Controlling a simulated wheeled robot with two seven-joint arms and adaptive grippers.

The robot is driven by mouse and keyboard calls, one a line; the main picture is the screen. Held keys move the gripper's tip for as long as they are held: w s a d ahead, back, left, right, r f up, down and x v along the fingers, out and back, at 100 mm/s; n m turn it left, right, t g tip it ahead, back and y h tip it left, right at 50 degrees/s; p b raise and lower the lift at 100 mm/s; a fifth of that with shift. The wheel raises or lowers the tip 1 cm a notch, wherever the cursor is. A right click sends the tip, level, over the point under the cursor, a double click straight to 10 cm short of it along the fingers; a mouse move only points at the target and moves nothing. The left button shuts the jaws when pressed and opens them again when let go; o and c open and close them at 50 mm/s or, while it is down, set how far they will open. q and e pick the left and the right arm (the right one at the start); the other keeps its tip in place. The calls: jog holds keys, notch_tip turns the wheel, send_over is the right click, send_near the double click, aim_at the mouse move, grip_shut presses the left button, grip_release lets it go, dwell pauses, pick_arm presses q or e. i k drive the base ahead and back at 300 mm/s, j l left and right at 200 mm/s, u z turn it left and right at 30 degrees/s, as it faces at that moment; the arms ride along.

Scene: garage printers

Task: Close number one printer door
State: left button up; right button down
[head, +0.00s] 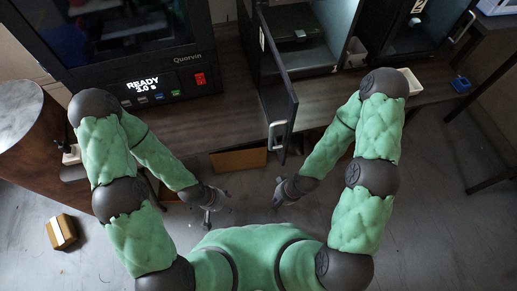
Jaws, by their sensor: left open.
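A dark printer (336,22) stands open on the bench at the centre, with a print bed (297,37) inside; a small white mark near its front is too small to read for sure. Its door (279,90) is swung wide open towards me, with a pale handle (279,132) at its free edge. My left gripper (209,216) is open and empty, low over the floor, left of the door. My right gripper (279,202) is below the handle and apart from it; its fingers are too small and dark to judge.
Another dark printer (405,30) stands to the right. A large machine with a "READY" display (142,85) stands at the left. A white tray (411,82) and a blue box (461,84) lie at the right. A cardboard box (239,160) sits below the bench; another (61,232) lies on the floor.

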aim_at(280, 102)
jog(key=k+j+u, duration=0.15)
jog(key=j, duration=0.25)
jog(key=j+u, duration=0.1)
jog(key=j, duration=0.25)
jog(key=i+j+z, duration=0.1)
jog(key=j, duration=0.35)
